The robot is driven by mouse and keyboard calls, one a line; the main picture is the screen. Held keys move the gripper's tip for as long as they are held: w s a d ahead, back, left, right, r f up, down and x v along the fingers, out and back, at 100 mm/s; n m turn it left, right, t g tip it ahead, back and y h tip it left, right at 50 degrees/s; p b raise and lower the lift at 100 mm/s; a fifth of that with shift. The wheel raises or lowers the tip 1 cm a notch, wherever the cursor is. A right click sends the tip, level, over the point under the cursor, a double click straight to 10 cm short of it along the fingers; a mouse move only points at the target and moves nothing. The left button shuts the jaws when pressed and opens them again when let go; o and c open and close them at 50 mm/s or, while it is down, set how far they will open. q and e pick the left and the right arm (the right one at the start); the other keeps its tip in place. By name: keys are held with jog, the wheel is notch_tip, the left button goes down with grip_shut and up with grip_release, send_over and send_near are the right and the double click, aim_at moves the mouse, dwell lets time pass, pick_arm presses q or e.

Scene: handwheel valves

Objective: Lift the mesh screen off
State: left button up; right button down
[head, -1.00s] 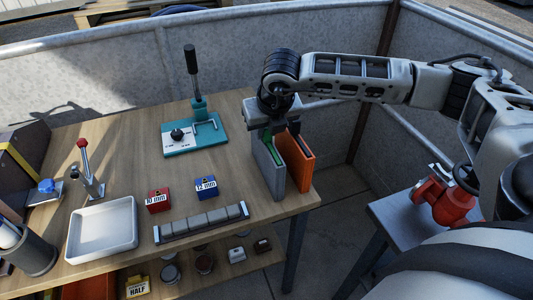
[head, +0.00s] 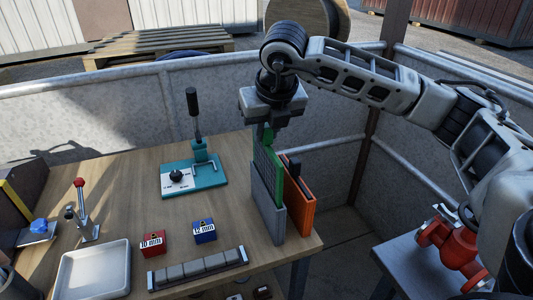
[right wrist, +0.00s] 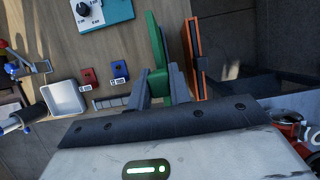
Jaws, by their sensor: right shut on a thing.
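The green mesh screen (head: 267,168) stands upright, its upper part showing above the grey slotted holder (head: 268,207) at the table's right edge. Its lower part is hidden inside the holder. My right gripper (head: 268,127) is above the holder and shut on the screen's top tab. In the right wrist view the green screen (right wrist: 157,42) shows edge-on at the fingers of my right gripper (right wrist: 160,84). My left gripper is not in view.
An orange panel (head: 299,205) stands just right of the grey holder. A teal fixture with an upright lever (head: 194,178), red (head: 152,243) and blue (head: 204,230) blocks, a grey block row (head: 198,269) and a white tray (head: 93,270) lie to the left.

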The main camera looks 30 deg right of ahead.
notch_tip(320, 180, up, 6)
jog(key=shift+r, duration=1.35)
